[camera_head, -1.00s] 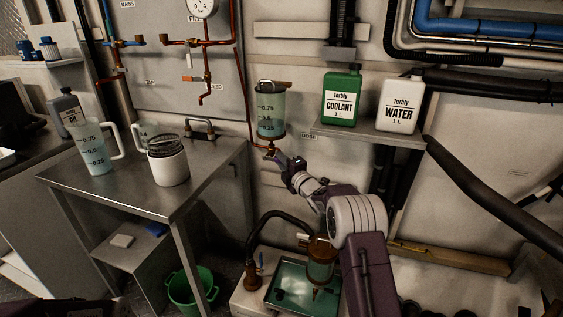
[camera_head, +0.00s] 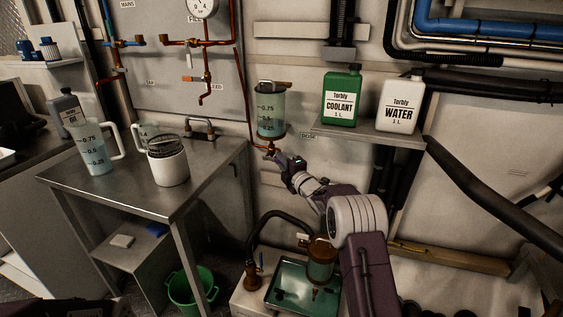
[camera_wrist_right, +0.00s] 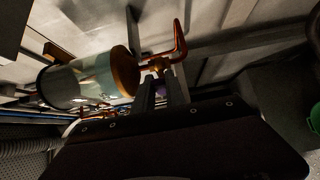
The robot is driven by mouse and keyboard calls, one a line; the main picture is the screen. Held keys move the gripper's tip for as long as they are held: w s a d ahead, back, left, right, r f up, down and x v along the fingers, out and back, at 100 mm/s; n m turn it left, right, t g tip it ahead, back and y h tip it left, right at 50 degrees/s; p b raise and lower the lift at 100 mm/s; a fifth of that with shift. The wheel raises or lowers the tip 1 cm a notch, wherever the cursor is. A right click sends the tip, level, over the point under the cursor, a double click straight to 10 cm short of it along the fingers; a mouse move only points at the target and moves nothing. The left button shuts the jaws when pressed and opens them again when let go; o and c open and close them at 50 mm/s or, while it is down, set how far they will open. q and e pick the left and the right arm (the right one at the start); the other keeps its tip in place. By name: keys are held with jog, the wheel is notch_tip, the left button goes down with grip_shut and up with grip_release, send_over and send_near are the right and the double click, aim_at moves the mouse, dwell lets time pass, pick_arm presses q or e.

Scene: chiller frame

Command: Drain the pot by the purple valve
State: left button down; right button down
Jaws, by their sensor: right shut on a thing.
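My right gripper (camera_head: 273,154) reaches up to that pipework from the lower right. In the right wrist view its fingers (camera_wrist_right: 160,93) are shut on a small purple part, the purple valve (camera_wrist_right: 160,87), mostly hidden between them beside the copper pipe. My left gripper is out of view.
A shelf (camera_head: 390,134) to the right carries a green coolant bottle (camera_head: 342,98) and a white water bottle (camera_head: 401,102). A steel table (camera_head: 120,190) at left holds jugs.

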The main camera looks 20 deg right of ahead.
jog(key=shift+r+p, duration=0.3)
jog(key=shift+p, duration=0.2)
jog(key=r+n+g+p, duration=0.1)
jog(key=g+p, duration=0.1)
jog(key=p, duration=0.2)
jog(key=r+n+g+h+p, duration=0.1)
jog(key=r+n+p, duration=0.1)
jog(key=p, duration=0.2)
jog(key=shift+w+a+n+g+h, duration=0.2)
jog(key=shift+a+n+g+h, duration=0.1)
jog(key=shift+a+g, duration=0.1)
jog(key=shift+p, duration=0.9)
jog(key=shift+w+a+f+n+g+h+p, duration=0.1)
jog(key=shift+n+g+h+p, duration=0.2)
jog(key=shift+p, duration=0.05)
jog(key=c, duration=1.4)
grip_release()
